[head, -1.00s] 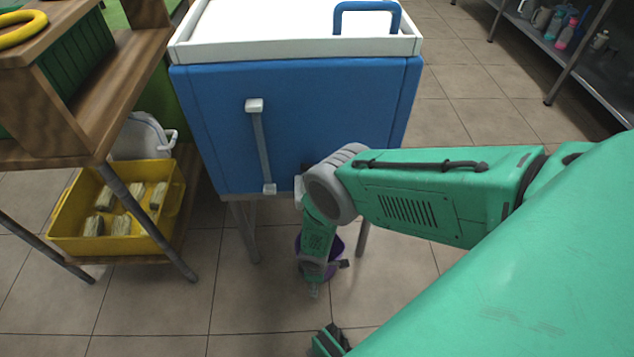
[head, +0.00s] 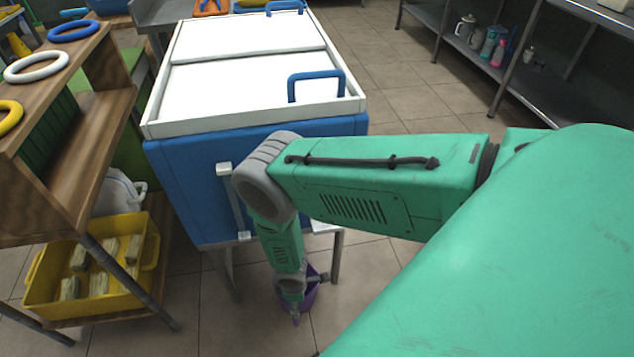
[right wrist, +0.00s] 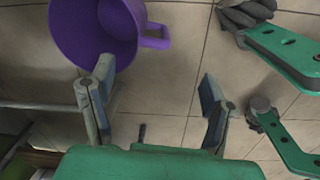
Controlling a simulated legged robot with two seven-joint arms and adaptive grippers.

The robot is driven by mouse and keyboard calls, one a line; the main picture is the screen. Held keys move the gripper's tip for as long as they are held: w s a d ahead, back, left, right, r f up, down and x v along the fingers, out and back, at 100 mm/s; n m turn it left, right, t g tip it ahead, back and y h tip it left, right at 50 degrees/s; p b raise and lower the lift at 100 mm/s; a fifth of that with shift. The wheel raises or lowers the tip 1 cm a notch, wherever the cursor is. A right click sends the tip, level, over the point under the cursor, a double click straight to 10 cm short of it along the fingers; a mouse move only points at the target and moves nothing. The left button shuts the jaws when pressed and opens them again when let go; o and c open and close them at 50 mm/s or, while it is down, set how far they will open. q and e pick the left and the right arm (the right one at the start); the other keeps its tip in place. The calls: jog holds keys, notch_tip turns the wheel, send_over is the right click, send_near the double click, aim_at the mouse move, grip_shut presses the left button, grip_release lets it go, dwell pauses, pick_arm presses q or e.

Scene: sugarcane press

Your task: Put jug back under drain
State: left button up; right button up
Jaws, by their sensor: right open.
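A purple jug (head: 312,292) stands low by the blue chest's near right leg, mostly behind my right gripper (head: 304,296). In the right wrist view the jug (right wrist: 98,30) is at the upper left, with its side handle (right wrist: 154,38) pointing right. My right gripper (right wrist: 155,105) is open and empty. The handle lies beyond the fingertips, ahead of the gap, and the jug body is beyond the left finger. The blue chest (head: 185,190) has a white lid; I cannot make out its drain for certain. My left gripper does not show.
A wooden shelf (head: 110,95) with rings stands at the left, with a yellow crate (head: 40,290) of pale blocks on its lower board. Metal shelving (head: 430,45) is at the upper right. Tiled floor is open right of the chest.

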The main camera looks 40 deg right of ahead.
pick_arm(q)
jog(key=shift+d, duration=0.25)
pick_arm(e)
jog(key=s+d+r+m, duration=0.2)
jog(key=s+r+m, duration=0.2)
jog(key=s+r, duration=0.4)
jog(key=s+d+r+m, duration=0.2)
jog(key=s+r, duration=0.6)
jog(key=r, duration=0.8)
jog(key=m, duration=0.2)
jog(key=shift+s+r+m, duration=0.4)
jog(key=shift+d, duration=0.1)
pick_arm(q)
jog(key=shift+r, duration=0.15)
pick_arm(e)
jog(key=shift+r, duration=0.1)
pick_arm(q)
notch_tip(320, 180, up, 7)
jog(key=p, duration=0.7)
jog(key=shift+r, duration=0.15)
pick_arm(e)
notch_tip(320, 180, up, 7)
jog(key=shift+w, duration=0.1)
